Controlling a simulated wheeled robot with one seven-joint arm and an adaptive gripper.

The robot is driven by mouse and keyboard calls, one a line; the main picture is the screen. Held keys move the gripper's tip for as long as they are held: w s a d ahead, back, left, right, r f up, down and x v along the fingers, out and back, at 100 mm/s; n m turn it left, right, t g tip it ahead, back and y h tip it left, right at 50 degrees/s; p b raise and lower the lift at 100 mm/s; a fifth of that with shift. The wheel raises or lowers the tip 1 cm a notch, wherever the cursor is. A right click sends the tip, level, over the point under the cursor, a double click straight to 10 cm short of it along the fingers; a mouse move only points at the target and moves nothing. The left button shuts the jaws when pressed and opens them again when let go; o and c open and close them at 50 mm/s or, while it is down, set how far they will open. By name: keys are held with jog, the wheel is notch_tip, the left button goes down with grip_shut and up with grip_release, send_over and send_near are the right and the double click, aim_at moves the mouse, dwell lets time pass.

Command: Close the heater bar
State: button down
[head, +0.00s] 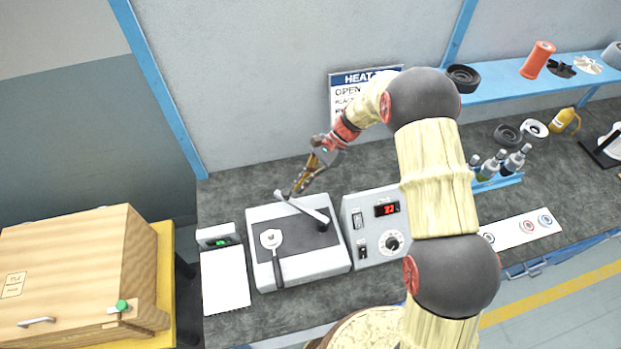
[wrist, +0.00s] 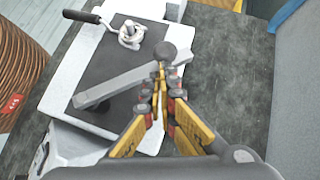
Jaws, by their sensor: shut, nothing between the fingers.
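The heater bar (head: 307,209) is a light grey bar on the white heater unit (head: 262,216), above its dark top plate. It slants from a raised end at upper left, near my gripper, to a block at lower right in the head view. The bar also shows in the wrist view (wrist: 128,80), with a dark round knob (wrist: 165,52) near one end. My gripper (head: 295,190) is shut and empty, its fingertips (wrist: 159,72) close beside the knob and bar. I cannot tell whether they touch. A clamp with a dark handle (head: 278,268) sits on the plate's left side.
A control box (head: 375,228) with a red display stands right of the unit, and a small scale (head: 224,272) stands left. Bottles (head: 500,163) and a blue shelf (head: 510,88) are farther right. A wooden crate (head: 75,262) is at left. Dark benchtop behind the unit is clear.

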jog(key=s+a+n+g+h+p, duration=0.2)
jog(key=s+a+n+g+h, duration=0.2)
jog(key=s+n, duration=0.3)
jog(key=shift+s+a+n+h+p, duration=0.2)
jog(key=shift+a+n+h+p, duration=0.15)
jog(key=shift+a+n+h, duration=0.45)
jog(key=shift+d+n, duration=0.2)
jog(key=shift+n, duration=0.2)
jog(key=v, duration=1.2)
jog(key=shift+a+f, duration=0.1)
